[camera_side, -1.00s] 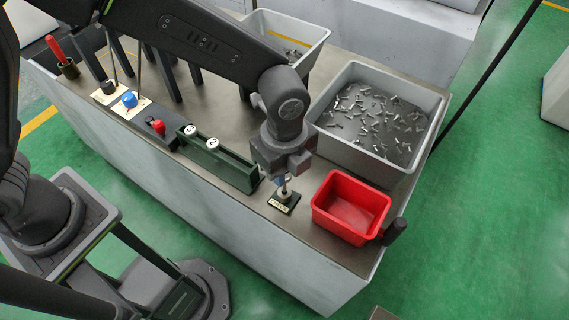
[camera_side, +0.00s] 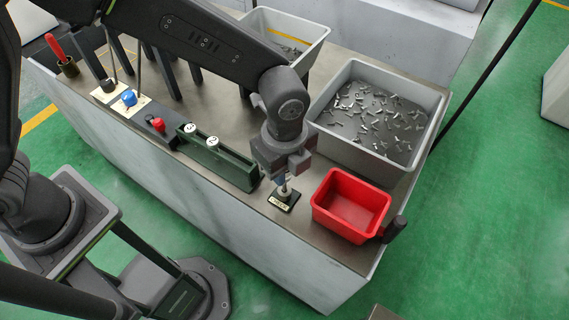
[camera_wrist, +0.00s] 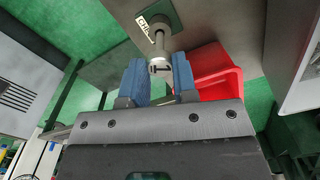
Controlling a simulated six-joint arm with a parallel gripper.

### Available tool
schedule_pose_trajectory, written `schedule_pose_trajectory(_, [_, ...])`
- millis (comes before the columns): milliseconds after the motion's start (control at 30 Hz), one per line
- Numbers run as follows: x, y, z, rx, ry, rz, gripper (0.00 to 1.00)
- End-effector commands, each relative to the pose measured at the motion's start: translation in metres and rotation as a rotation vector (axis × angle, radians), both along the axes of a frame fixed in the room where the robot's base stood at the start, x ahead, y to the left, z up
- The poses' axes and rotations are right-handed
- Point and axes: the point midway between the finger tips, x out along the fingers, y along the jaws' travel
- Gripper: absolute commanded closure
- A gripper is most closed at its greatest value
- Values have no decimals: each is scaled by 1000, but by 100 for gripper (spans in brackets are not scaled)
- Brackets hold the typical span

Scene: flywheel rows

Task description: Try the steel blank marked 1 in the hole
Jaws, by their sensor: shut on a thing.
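The steel blank marked 1 (camera_wrist: 160,70) is between the two blue fingers of my gripper (camera_wrist: 159,62), which is shut on it. Its numbered end faces the wrist camera and its thinner shank points toward the small dark plate (camera_wrist: 172,13) with a pale label. In the side view my gripper (camera_side: 284,178) is low above that plate (camera_side: 284,200), with the blank's lower part upright at the plate. The hole itself is hidden by the blank, and I cannot tell how deep the shank sits.
A green rack (camera_side: 232,172) holds two white-topped blanks (camera_side: 190,129) to the left. A red bin (camera_side: 345,232) stands close on the right. A large grey tray (camera_side: 335,152) with many small metal parts is behind. A red button box (camera_side: 157,128) is farther left.

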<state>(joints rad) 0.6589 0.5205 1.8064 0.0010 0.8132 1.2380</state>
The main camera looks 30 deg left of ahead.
Motion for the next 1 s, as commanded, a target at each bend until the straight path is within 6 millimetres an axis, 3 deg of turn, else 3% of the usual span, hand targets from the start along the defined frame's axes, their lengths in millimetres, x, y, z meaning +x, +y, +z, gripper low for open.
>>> schedule_pose_trajectory(1000, [0, 0, -10, 0, 0, 0, 92])
